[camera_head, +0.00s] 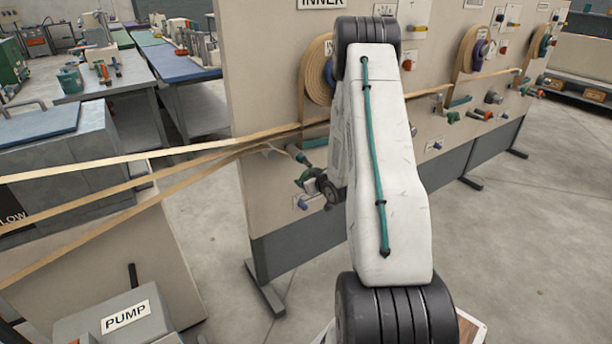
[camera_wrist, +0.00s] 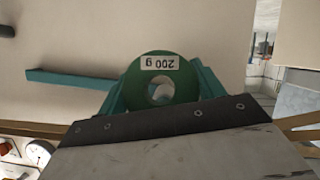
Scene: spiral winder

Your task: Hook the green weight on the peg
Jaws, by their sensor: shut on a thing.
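A green round weight (camera_wrist: 161,78) with a centre hole and a white "200 g" label, upside down in the wrist view, sits between the two teal fingers of my gripper (camera_wrist: 160,90). My gripper is shut on it. In the head view my gripper (camera_head: 305,172) is in front of the panel, low and left of my arm, with a bit of green showing at it. A teal bar (camera_wrist: 70,78) shows on the pale surface behind the weight. I cannot tell which fitting is the task's peg; my arm hides part of the panel.
The upright panel (camera_head: 260,90) carries tape rolls (camera_head: 318,75), several knobs and short pegs. Tan tape strands (camera_head: 150,160) run left from it, close to my gripper. A grey box labelled "PUMP" (camera_head: 125,318) stands at the lower left. The floor (camera_head: 520,240) on the right is clear.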

